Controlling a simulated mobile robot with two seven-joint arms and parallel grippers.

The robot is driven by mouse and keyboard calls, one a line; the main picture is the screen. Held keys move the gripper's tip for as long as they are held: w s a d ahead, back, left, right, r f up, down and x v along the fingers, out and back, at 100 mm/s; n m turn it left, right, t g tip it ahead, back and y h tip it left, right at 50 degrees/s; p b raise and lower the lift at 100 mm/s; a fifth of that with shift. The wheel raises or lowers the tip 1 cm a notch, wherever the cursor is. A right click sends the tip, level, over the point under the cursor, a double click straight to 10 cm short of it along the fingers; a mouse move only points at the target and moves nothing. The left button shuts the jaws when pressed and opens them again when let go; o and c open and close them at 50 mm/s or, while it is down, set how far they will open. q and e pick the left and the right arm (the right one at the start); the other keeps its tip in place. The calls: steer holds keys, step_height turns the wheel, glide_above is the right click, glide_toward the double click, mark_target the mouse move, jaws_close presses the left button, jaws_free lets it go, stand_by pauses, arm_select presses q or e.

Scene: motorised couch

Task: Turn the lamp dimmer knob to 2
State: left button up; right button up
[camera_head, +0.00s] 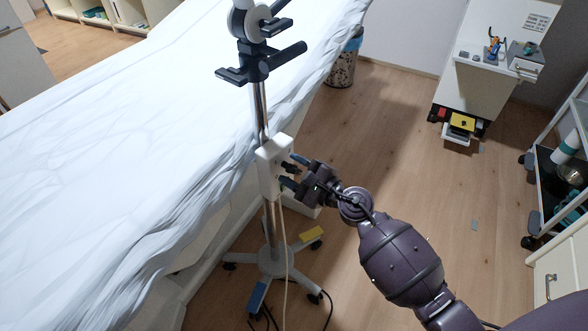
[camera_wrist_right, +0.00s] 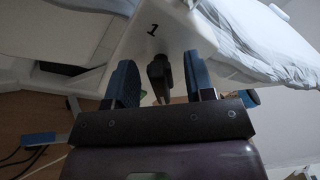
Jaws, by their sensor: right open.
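The white dimmer box (camera_head: 268,170) is fixed to the lamp's metal pole beside the couch. In the right wrist view, the box face (camera_wrist_right: 183,35) carries a printed "1" at the upper left. The dark dimmer knob (camera_wrist_right: 159,74) sticks out of that face. My right gripper (camera_head: 295,171) is at the side of the box, with its blue fingers open. In the wrist view, the fingers stand on either side of the knob, with a gap to each. Other dial marks are hidden or out of view. My left gripper is not in view.
The white-covered couch (camera_head: 110,140) lies left of the pole. The lamp's wheeled base (camera_head: 272,262) stands on the wooden floor, with cables beside it. A white cabinet (camera_head: 470,85) and a shelf trolley (camera_head: 560,170) are at the right. The floor between is mostly clear.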

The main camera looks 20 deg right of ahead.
jaws_close()
stand_by(0.3)
